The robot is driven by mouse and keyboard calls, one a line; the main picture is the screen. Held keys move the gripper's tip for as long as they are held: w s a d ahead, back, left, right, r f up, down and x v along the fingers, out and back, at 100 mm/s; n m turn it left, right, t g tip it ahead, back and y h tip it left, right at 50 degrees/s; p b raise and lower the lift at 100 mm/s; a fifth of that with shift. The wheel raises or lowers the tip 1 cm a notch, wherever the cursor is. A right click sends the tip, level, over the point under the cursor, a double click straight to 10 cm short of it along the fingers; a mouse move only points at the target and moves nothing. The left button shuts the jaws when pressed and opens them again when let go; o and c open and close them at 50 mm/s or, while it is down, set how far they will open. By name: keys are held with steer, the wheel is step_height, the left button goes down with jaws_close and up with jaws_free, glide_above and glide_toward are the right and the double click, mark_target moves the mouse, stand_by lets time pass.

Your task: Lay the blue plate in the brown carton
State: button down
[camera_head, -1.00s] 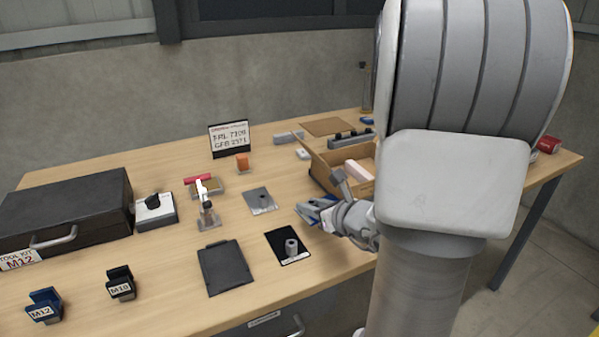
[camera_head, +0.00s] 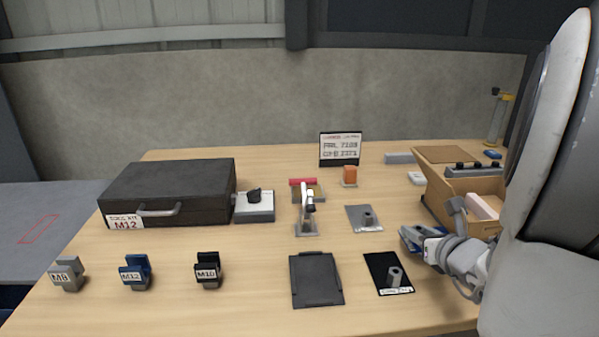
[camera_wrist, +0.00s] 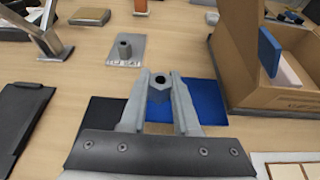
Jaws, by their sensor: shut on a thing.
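The blue plate (camera_wrist: 203,98) is under my gripper (camera_wrist: 160,82) in the wrist view. My gripper is shut on a grey post with a hole, which stands up from the plate. In the head view a bit of the blue plate (camera_head: 411,236) shows at my gripper (camera_head: 428,236). I cannot tell how high it is above the table. The open brown carton (camera_head: 437,196) stands behind and to the right of my gripper. It also shows at the right of the wrist view (camera_wrist: 262,98).
In the carton are a pale block (camera_head: 484,207) and an upright blue piece (camera_wrist: 269,48). A black plate with a post (camera_head: 376,268) and a grey plate with a post (camera_head: 357,224) lie left of my gripper. A dark panel (camera_head: 316,280) lies farther left.

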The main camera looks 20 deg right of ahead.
steer(key=shift+w+d+r+p, duration=0.1)
steer(key=shift+w+r+p, duration=0.2)
steer(key=shift+p, duration=0.9)
steer(key=shift+w+r+p, duration=0.1)
steer(key=shift+w+p, duration=0.3)
steer(key=shift+p, duration=0.75)
steer(key=shift+w+p, duration=0.1)
steer(key=shift+p, duration=0.4)
steer(key=p, duration=0.3)
steer(key=shift+w+d+f, duration=0.15)
steer(key=shift+d, duration=0.05)
steer(key=b, duration=0.2)
glide_above(385, 208)
steer(key=shift+f, duration=0.3)
steer(key=shift+f+b, duration=0.4)
steer(key=shift+f, duration=1.3)
steer(key=shift+f, duration=0.2)
steer(key=c, duration=0.6)
jaws_free()
steer(key=shift+c, duration=0.2)
